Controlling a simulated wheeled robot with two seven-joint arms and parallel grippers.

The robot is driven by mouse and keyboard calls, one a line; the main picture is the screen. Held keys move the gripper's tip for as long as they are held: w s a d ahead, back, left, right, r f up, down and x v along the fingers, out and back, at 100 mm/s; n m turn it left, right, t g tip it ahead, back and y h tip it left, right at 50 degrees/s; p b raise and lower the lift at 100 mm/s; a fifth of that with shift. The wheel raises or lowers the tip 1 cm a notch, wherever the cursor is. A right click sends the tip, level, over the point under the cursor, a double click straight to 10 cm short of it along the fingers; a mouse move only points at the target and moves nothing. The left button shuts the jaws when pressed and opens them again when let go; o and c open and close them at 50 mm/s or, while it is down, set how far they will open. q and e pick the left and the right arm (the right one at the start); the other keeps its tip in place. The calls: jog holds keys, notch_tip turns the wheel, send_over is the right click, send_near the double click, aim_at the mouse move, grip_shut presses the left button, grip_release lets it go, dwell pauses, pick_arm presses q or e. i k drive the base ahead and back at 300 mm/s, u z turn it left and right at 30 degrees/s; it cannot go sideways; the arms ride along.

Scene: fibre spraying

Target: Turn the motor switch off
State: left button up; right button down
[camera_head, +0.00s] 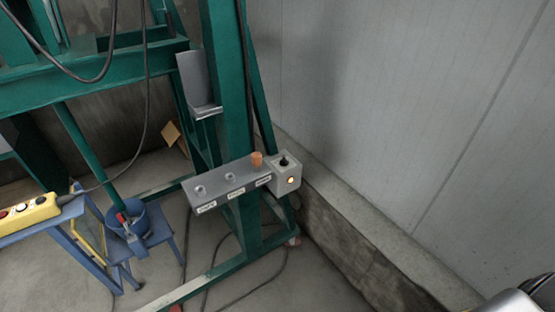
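A small grey switch box (281,184) is fixed at the right end of a grey shelf (215,190) on the green frame. Neither gripper is in view. Only a silver and black piece of my own body shows at the bottom right corner, well away from the box.
An orange cylinder (257,159) stands on the shelf beside the box, above small labels. The green frame (224,90) rises behind it. A yellow control pendant (28,213) lies at left, near a blue bucket (135,222). A wall and concrete ledge (365,225) bound the right.

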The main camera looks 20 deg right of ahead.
aim_at(283, 162)
jog(key=i, duration=0.55)
jog(key=z, duration=1.2)
